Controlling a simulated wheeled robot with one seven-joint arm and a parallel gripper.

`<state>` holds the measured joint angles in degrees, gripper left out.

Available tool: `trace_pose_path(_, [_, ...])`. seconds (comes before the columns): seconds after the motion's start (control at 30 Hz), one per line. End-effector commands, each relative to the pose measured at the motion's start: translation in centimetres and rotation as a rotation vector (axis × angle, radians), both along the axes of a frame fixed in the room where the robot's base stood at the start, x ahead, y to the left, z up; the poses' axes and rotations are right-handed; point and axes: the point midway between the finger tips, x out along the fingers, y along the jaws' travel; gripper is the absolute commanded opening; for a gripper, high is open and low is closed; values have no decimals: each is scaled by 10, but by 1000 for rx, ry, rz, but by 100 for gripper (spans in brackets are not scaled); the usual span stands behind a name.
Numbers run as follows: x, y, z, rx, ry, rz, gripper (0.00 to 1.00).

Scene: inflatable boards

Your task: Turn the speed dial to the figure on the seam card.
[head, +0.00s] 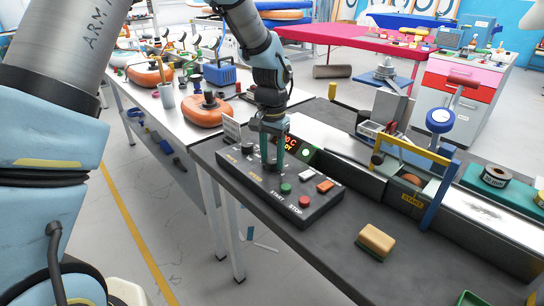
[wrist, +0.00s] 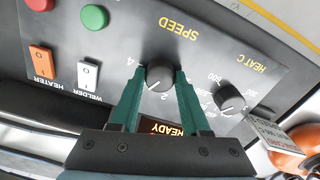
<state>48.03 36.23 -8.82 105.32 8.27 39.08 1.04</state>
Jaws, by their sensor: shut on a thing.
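The speed dial (wrist: 161,77) is a dark round knob with a white pointer line, under the word SPEED on the grey control panel (wrist: 110,50). A 4 and a 2 show beside it; other figures are hidden by my fingers. My gripper (wrist: 158,76) has its green fingers shut on the dial, one on each side. In the head view my gripper (head: 271,166) comes down on the panel and hides the dial. A white card (head: 231,130) stands behind the panel's left end; it also shows in the wrist view (wrist: 277,134), its small print not safely readable.
The heat dial (wrist: 230,97) sits close beside my fingers. Green start (head: 286,188) and red stop (head: 305,201) buttons and two rocker switches are on the panel. A READY display (wrist: 163,128) is behind it. A sponge-like block (head: 376,242) lies on the dark bench.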

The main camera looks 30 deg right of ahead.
Motion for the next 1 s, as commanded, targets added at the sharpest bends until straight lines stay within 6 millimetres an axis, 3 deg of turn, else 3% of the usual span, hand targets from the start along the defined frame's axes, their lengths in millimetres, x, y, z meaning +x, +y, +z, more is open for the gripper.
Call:
trace_pose_path(0.53, [0,0,0,-1,0,-24,0])
trace_pose_path(0.57, [0,0,0,-1,0,-24,48])
trace_pose_path(0.8, [0,0,0,-1,0,-23,75])
trace_pose_path(1.0, [0,0,0,0,0,-23,76])
